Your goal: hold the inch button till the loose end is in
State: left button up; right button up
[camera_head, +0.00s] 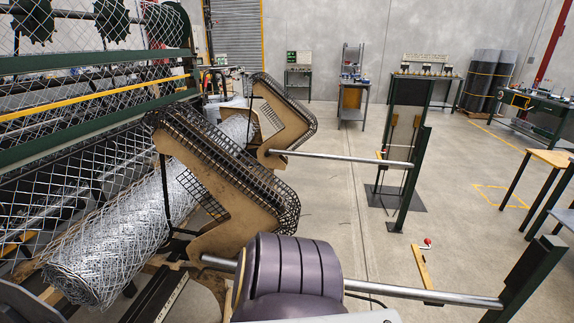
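A large roll of silvery chain-link mesh (92,263) lies along the weaver at the left. Its near end is a ragged tangle of wire, and I cannot pick out a single loose end. A small red knob (427,241) stands beside a flat yellow piece (420,267) low at the right; I cannot tell whether it is the inch button. No other button can be made out. Neither of my grippers shows in this view.
Tan brackets with black grid edges (236,204) stand beside the roll. Open concrete floor (350,215) lies between. Benches (430,78) line the back.

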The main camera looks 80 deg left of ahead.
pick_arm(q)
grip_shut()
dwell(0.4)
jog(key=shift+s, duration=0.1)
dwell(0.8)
